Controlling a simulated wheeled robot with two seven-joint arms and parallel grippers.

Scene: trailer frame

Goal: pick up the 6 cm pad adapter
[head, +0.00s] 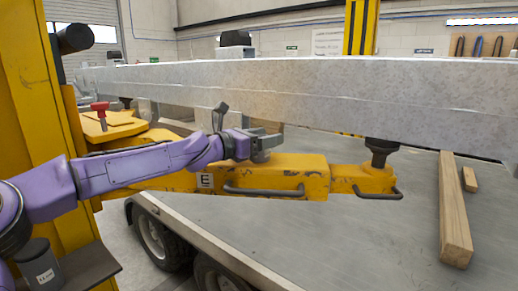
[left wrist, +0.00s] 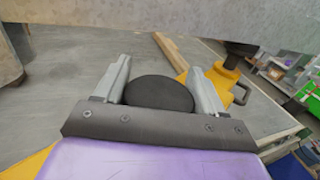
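My left gripper (head: 268,141) is over the end of the yellow lift arm marked E, just under the long grey beam. In the left wrist view, its two fingers (left wrist: 160,78) stand wide apart on either side of a dark round pad-like disc (left wrist: 160,93). No clear gap shows at the disc's sides; I cannot tell whether the fingers touch it. A grey round piece (head: 261,156) shows below the fingers in the head view. A dark cylinder with a white label (head: 40,265) stands on a dark shelf at lower left; its label is too small to read surely. My right gripper is out of view.
The grey beam (head: 300,85) spans the view above my gripper. The yellow lift arm (head: 290,178) has a handle and a dark pad support (head: 380,150) under the beam. A wooden bar (head: 452,210) lies on the grey deck (head: 330,235). A yellow column (head: 35,90) stands left.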

